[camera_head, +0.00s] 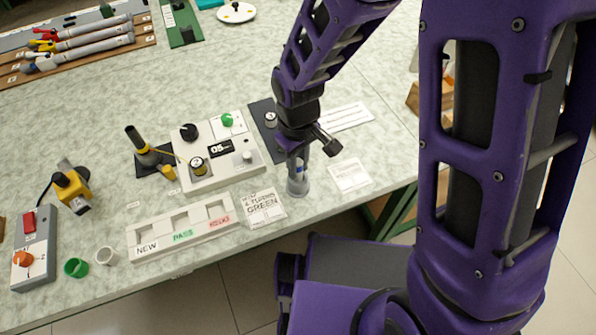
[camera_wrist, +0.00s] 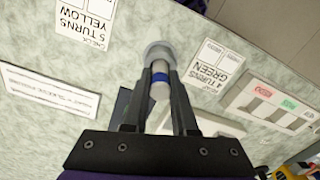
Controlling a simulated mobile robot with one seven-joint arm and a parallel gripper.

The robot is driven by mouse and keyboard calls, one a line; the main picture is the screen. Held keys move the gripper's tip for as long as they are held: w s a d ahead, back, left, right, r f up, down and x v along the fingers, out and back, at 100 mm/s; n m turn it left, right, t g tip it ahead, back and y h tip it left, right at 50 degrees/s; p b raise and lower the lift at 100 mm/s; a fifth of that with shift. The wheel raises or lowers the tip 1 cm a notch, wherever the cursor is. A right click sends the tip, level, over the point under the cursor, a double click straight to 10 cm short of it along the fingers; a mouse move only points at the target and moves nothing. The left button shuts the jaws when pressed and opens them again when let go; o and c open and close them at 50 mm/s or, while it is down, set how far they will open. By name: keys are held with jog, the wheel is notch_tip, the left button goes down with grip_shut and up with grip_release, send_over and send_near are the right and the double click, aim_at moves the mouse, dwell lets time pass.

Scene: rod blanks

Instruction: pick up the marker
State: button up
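The marker (camera_wrist: 160,82) shows in the wrist view as a white cylinder with a blue band, between my two fingers. Its far end is at a round grey cup (camera_wrist: 159,49). In the head view a little of the marker's blue shows between the fingers, above the clear grey cup (camera_head: 298,187) near the table's front edge. My gripper (camera_head: 298,169) points down over the cup with a finger on each side of the marker; it also shows in the wrist view (camera_wrist: 161,78). I cannot tell whether the fingers touch the marker.
A green-turns card (camera_head: 264,207) and a yellow-turns card (camera_head: 348,175) lie either side of the cup. A sorting tray (camera_head: 185,228) and a grey control box (camera_head: 210,150) stand to the left. Clear tabletop (camera_head: 210,70) lies behind the box.

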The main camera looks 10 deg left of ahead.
grip_shut()
jog(key=shift+r, duration=0.1)
